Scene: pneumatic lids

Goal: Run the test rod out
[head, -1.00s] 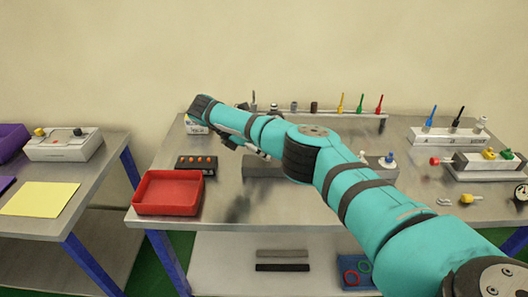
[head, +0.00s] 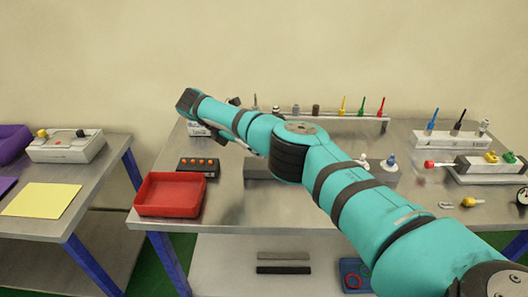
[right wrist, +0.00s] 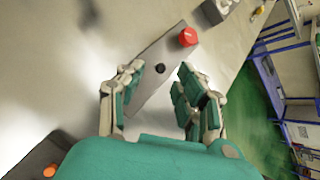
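I cannot tell for sure which part is the test rod. In the head view a short red-tipped piece (head: 430,164) sticks out to the left of a grey unit (head: 478,164) with green and yellow knobs. A long grey block (head: 335,178) lies mid-table, partly hidden by my right arm. In the right wrist view my right gripper (right wrist: 161,88) is open and empty, its fingers apart above a grey block (right wrist: 150,84) with a red knob (right wrist: 188,37) and a black round spot (right wrist: 160,68). My left gripper is not in view.
A red tray (head: 170,194) and a black box with orange buttons (head: 197,166) are at the left of the table (head: 290,215). A rack of coloured tools (head: 345,117) stands at the back. A white knob (head: 363,161) and blue knob (head: 390,161) stand upright.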

